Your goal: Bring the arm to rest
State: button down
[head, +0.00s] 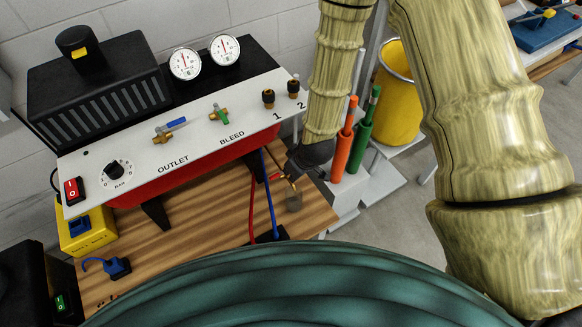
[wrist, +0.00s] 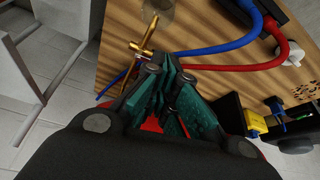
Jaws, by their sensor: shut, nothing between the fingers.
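My arm, in a yellow-green wood-like finish, arches across the right of the head view and bends down over the wooden bench (head: 318,212). My gripper (head: 296,172) is a small dark shape at its end, just in front of the panel's right end. In the wrist view my gripper (wrist: 168,72) shows dark green fingers drawn together, with nothing held. A brass fitting (wrist: 143,52) lies just beyond the fingertips; I cannot tell whether they touch.
A panel (head: 190,150) with gauges and valves stands on the bench. Red (wrist: 235,66) and blue (wrist: 225,46) hoses run close by. Orange (head: 344,145) and green (head: 364,135) cylinders and a yellow bin (head: 397,100) stand right of the bench. Grey floor (head: 395,215) is clear.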

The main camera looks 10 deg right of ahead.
jog(key=s+d+f+m+g, duration=0.1)
jog(key=s+d+f+m, duration=0.1)
jog(key=s, duration=0.7)
jog(key=s+d+f+m+g+h, duration=0.1)
jog(key=s+d+f+m, duration=0.1)
jog(key=s+d+f, duration=0.3)
jog(key=s+d+f+m+g+h, duration=0.1)
jog(key=s+d, duration=0.4)
jog(key=s, duration=0.8)
notch_tip(320, 180, down, 2)
jog(key=shift+f+m+g+p, duration=0.25)
jog(key=shift+m+g+p, duration=0.05)
jog(key=shift+m, duration=0.6)
jog(key=shift+s+d, duration=0.1)
jog(key=shift+d, duration=0.05)
